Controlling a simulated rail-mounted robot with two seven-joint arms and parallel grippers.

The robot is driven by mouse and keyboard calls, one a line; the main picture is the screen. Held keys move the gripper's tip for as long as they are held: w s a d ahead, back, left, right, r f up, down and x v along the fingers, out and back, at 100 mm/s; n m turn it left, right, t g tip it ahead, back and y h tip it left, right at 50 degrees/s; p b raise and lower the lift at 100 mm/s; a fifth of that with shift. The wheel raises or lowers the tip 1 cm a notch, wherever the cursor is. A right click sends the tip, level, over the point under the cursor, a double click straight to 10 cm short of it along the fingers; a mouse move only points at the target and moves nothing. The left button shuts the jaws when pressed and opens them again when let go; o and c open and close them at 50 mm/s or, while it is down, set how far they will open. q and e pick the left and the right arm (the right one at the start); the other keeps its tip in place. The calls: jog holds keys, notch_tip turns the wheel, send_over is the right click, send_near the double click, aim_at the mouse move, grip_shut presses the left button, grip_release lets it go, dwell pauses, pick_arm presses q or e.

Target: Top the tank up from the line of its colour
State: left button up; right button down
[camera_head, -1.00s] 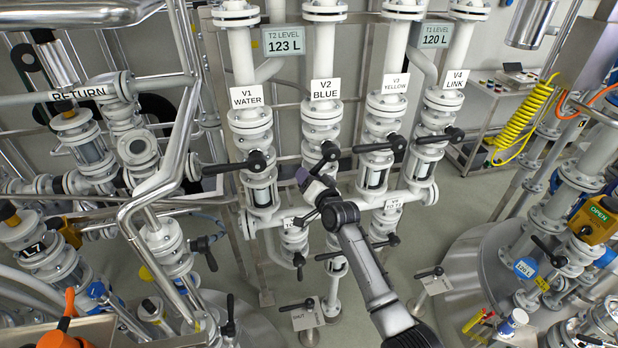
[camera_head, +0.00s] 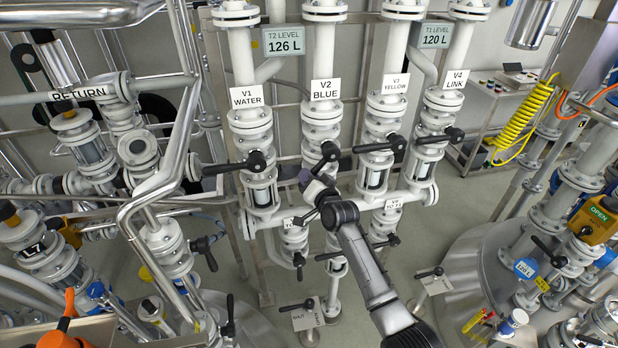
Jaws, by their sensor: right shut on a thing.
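The V2 BLUE valve (camera_head: 322,118) is on the second upright pipe. Its black lever (camera_head: 327,154) points down and toward me. My right gripper (camera_head: 314,183) is shut on the end of that lever; the jaws hide the grip. The V1 WATER lever (camera_head: 235,164), V3 YELLOW lever (camera_head: 378,147) and V4 LINK lever (camera_head: 440,136) stick out leftward across their pipes. The T2 level display (camera_head: 284,42) reads 126 L, and the T1 level display (camera_head: 436,35) reads 120 L. My left gripper is not in view.
Lower valves with black levers (camera_head: 299,262) sit below the manifold, close to my right arm. A RETURN pipe (camera_head: 78,94) and bent steel pipes crowd the left. A tank top (camera_head: 470,262) and valves with an OPEN box (camera_head: 597,215) stand at right. Open floor lies between.

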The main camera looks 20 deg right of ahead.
jog(key=a+r+m, duration=0.1)
jog(key=r+m, duration=0.1)
jog(key=m, duration=0.1)
jog(key=shift+w+a+t, duration=0.1)
jog(key=shift+a+t, duration=0.3)
jog(key=c, duration=0.9)
grip_release()
jog(key=shift+c, duration=0.2)
jog(key=shift+f, duration=0.1)
jog(key=s+d, duration=0.1)
jog(key=s, duration=1.2)
jog(key=shift+s+d+f, duration=0.35)
jog(key=shift+d+f, duration=0.05)
